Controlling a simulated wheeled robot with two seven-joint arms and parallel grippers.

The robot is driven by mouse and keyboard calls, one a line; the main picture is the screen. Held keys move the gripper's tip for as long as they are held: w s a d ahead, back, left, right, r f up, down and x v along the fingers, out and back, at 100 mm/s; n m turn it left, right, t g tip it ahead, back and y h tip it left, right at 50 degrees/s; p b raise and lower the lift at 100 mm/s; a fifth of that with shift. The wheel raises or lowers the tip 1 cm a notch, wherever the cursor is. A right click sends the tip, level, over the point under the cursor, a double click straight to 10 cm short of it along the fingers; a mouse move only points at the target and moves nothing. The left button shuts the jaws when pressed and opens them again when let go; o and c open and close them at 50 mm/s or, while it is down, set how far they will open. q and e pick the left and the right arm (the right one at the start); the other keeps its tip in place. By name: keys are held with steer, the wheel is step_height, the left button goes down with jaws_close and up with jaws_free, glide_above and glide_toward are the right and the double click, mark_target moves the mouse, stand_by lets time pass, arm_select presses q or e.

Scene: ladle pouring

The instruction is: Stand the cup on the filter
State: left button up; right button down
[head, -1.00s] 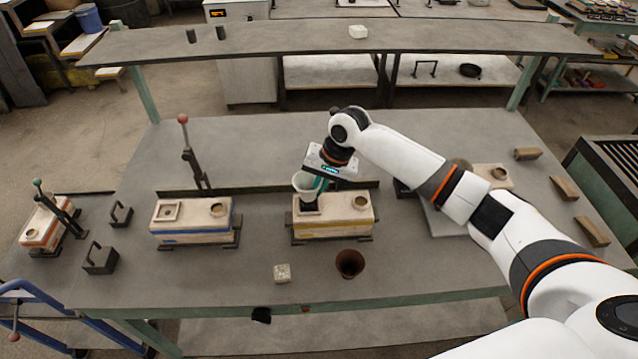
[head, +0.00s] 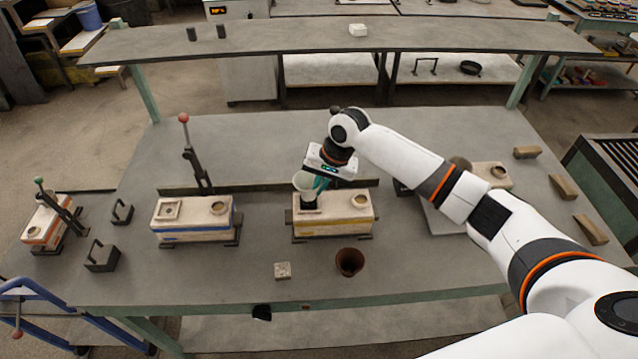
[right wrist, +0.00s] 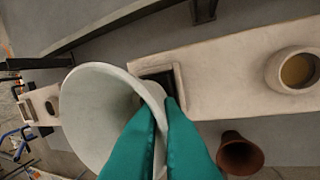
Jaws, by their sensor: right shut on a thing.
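The pale, flared cup (head: 305,184) is in my right gripper (head: 319,183), whose green fingers are shut on its wall. The cup is at the left end of the yellow-striped mould (head: 335,229), over or at its square opening. In the right wrist view the cup (right wrist: 95,115) has its wide mouth towards the camera and partly covers the dark square opening (right wrist: 160,82). I cannot tell whether the cup's foot touches anything. The filter is not clearly visible; a small pale speckled block (head: 282,270) lies on the table in front. My left gripper is out of view.
A brown cup (head: 349,262) stands in front of the yellow-striped mould. A blue-striped mould (head: 190,219) stands to the left, with a lever (head: 196,165) behind it. A raised shelf (head: 290,40) runs along the back. Open table lies between the two moulds.

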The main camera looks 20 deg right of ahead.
steer(key=shift+f, duration=0.7)
stand_by(0.4)
steer(key=c, duration=1.5)
jaws_free()
steer(key=b+v, duration=0.2)
steer(key=v, duration=1)
